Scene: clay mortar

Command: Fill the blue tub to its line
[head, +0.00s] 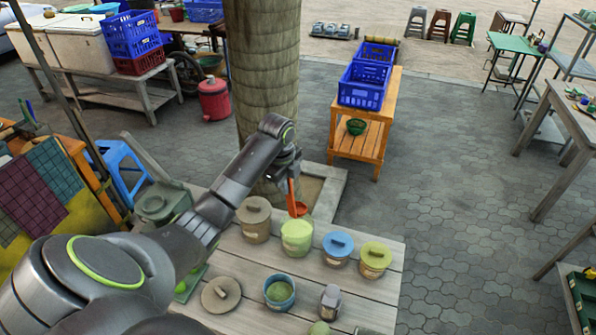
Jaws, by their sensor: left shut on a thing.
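My left gripper (290,172) is shut on the handle of an orange-red scoop (298,208). The scoop hangs just above a light green tub (297,243); I cannot tell whether it touches what is in that tub. An open blue tub (279,300) stands nearer on the table, with green stuff inside. Its fill line cannot be made out. Another blue tub (337,256) stands right of the green one with a blue lid on. My right gripper is out of view.
The plank table (235,262) also holds a lidded brown tub (255,224), a yellow-green tub with a lid (375,262), a loose brown lid (220,295) and a small grey-topped jar (330,301). A tree trunk (262,70) rises behind the table.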

